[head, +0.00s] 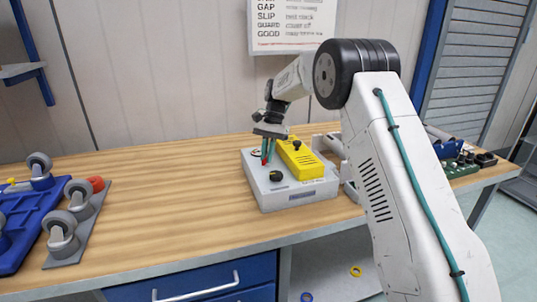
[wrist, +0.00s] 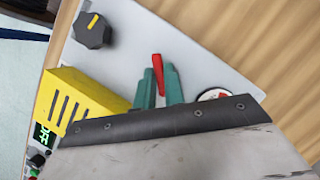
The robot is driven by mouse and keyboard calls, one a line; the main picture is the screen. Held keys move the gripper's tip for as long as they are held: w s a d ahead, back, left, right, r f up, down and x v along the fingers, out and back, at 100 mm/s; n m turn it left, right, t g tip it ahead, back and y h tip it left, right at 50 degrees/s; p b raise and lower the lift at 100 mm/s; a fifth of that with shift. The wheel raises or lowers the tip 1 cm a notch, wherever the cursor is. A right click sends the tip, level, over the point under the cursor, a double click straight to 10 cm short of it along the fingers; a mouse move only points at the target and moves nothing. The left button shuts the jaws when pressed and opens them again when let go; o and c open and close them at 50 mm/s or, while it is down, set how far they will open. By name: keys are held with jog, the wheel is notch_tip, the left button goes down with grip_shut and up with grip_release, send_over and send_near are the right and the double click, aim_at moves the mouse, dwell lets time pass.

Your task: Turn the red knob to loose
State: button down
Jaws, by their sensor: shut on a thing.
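The red knob (wrist: 157,66) shows in the wrist view as a narrow red bar on the grey box (wrist: 130,35). My gripper (wrist: 158,85) has its green fingertips on either side of the knob, shut on it. In the head view my gripper (head: 267,152) reaches down from above onto the left back part of the grey box (head: 262,198), and little of the red knob shows there. A round dial (wrist: 214,95) with a white face is partly hidden behind my gripper's body in the wrist view. The marking for loose cannot be read.
A black knob (head: 276,175) and a yellow slotted block (head: 299,157) are on the same box, close to my gripper. The wooden table (head: 160,190) between is clear. Small parts (head: 465,160) lie at the right.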

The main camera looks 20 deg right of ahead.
jog(key=n, duration=0.2)
jog(key=n+h, duration=0.1)
jog(key=n, duration=0.1)
jog(key=shift+w+n+g+h, duration=0.15)
jog(key=shift+n+g+h, duration=0.15)
jog(key=shift+g, duration=0.1)
jog(key=n, duration=0.2)
jog(key=n+h, duration=0.1)
jog(key=n, duration=0.1)
jog(key=shift+a+h, duration=0.15)
jog(key=shift+h, duration=0.15)
jog(key=shift+n, duration=0.3)
jog(key=shift+r, duration=0.1)
jog(key=c, duration=1.5)
grip_release()
jog(key=v, duration=0.7)
jog(key=shift+w+r, duration=0.25)
jog(key=shift+w, duration=0.05)
